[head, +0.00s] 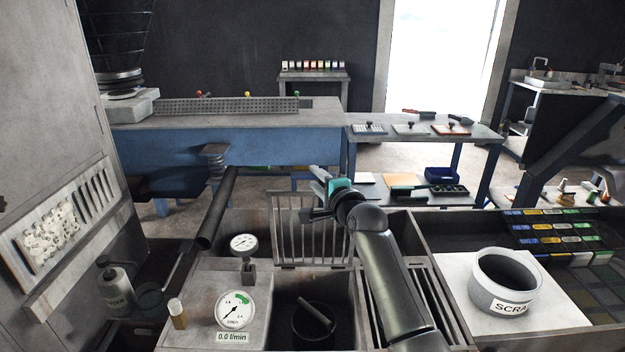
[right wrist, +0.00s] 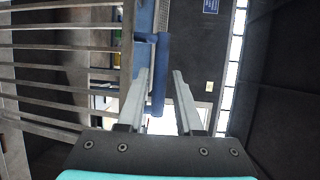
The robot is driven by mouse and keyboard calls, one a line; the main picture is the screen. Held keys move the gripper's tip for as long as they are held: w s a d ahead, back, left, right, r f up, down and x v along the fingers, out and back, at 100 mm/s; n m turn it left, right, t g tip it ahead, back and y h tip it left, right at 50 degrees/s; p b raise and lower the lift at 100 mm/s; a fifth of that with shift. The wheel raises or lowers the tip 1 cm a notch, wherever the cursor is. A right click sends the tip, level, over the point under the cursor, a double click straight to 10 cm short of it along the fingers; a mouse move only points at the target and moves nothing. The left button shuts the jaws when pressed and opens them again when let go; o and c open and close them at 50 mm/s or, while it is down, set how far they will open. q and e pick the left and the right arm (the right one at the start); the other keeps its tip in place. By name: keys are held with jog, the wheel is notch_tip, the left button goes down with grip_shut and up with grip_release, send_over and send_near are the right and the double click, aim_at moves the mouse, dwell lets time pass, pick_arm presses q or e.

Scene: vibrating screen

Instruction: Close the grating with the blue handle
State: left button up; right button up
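The grating (head: 283,230) stands upright on its edge in the middle of the head view, above an open compartment. It also shows in the right wrist view (right wrist: 60,48), filling the left side with its bars. The blue handle (right wrist: 160,75) runs along the grating's outer edge in the right wrist view. My right gripper (head: 320,183) is at the grating's upper right edge in the head view. Its fingers (right wrist: 160,100) are apart, with the handle's end between them, nearer the left finger. I cannot tell whether they touch. My left gripper is not in view.
An open compartment holding a dark cup (head: 313,325) lies in front of the grating. A flow gauge (head: 234,310) and a smaller gauge (head: 243,245) stand left. A slatted compartment (head: 430,295) and a scrap pot (head: 503,280) are right. A dark pipe (head: 216,208) leans at left.

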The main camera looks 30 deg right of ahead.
jog(key=shift+w+f+b, duration=0.1)
jog(key=shift+w+b, duration=0.2)
jog(key=shift+w, duration=1)
grip_shut()
dwell(0.6)
